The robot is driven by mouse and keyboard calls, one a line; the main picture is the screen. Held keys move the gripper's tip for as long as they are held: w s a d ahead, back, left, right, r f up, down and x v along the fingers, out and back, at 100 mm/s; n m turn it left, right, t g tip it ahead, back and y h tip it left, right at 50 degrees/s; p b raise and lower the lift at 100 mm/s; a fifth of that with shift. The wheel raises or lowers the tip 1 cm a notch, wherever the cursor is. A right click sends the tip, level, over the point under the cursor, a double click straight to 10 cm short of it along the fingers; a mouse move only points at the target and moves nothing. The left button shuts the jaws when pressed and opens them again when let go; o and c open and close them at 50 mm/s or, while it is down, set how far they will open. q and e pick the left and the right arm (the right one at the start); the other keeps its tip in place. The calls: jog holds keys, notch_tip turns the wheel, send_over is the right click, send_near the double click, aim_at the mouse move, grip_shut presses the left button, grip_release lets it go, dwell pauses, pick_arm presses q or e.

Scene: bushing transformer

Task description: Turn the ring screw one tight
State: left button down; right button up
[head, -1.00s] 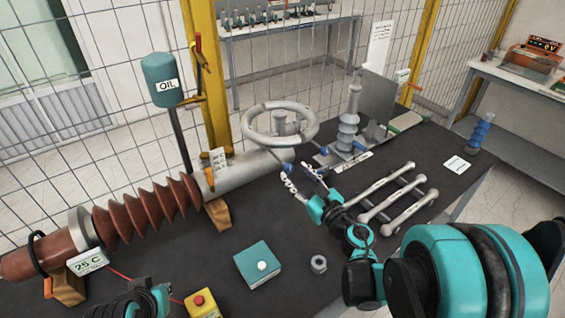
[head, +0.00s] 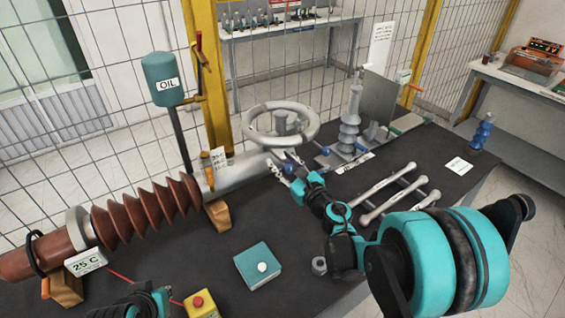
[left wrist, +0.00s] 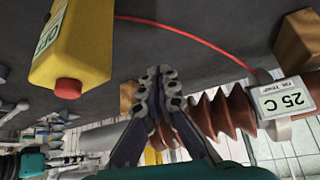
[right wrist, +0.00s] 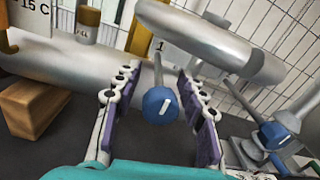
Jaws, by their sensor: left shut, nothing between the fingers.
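The grey ring (head: 306,133) stands at the right end of the grey horizontal tube. A blue knob marked 1 (right wrist: 160,105), on a thin rod by the ring, shows in the right wrist view; it also shows in the head view (head: 288,168). My right gripper (right wrist: 158,92) is open, with one finger on each side of this knob and visible gaps to it. The ring also shows above the fingers in the right wrist view (right wrist: 205,40). My left gripper (left wrist: 160,72) is shut and empty, away from the ring, near the yellow button box (left wrist: 75,40).
A brown ribbed bushing (head: 140,215) lies at left. A teal box (head: 257,265), a nut (head: 319,266) and grey bars (head: 390,187) are on the dark table. A mesh fence stands behind.

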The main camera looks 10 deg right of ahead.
grip_shut()
